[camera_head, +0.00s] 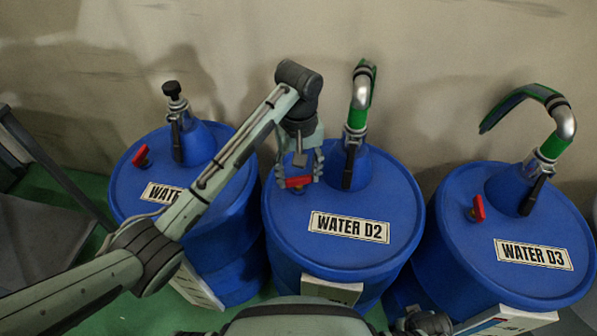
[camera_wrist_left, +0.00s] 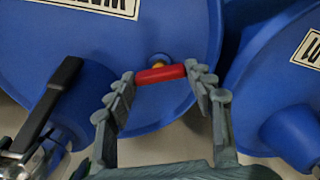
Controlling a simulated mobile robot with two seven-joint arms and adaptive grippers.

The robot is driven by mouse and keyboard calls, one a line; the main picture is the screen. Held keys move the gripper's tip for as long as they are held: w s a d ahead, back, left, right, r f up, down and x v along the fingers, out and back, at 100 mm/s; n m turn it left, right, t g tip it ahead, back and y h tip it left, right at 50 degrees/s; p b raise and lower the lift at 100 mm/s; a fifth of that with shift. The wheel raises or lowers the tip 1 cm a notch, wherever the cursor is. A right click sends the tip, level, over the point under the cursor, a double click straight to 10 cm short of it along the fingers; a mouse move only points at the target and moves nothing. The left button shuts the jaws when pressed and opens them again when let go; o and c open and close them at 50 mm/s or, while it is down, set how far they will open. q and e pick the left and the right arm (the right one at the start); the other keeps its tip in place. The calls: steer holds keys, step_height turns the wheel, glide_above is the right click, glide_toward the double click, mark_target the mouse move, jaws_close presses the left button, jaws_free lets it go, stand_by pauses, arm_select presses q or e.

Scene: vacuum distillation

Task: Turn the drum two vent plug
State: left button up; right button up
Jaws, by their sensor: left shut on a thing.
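The drum two vent plug is a red bar handle (camera_head: 298,182) on the lid of the blue drum labelled WATER D2 (camera_head: 338,250), left of that drum's spout. My left gripper (camera_head: 300,172) reaches down over the lid from above, with its fingers on either side of the red handle. The gripper is shut on the handle. My right gripper does not show clearly.
Drum D2's green and silver spout (camera_head: 358,105) with a black lever (camera_head: 350,165) stands close right of the gripper. The WATER D3 drum (camera_head: 500,255) stands to the right, another blue drum (camera_head: 130,190) to the left. A wall is close behind.

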mark_target(299, 177)
arm_select(q)
steer(key=shift+w+r+n, duration=0.1)
steer(key=shift+n, duration=0.5)
steer(key=o, duration=1.2)
steer(key=shift+c, duration=0.2)
step_height(299, 177, up, 12)
step_height(299, 177, down, 12)
steer(key=shift+f, duration=0.1)
stand_by(0.6)
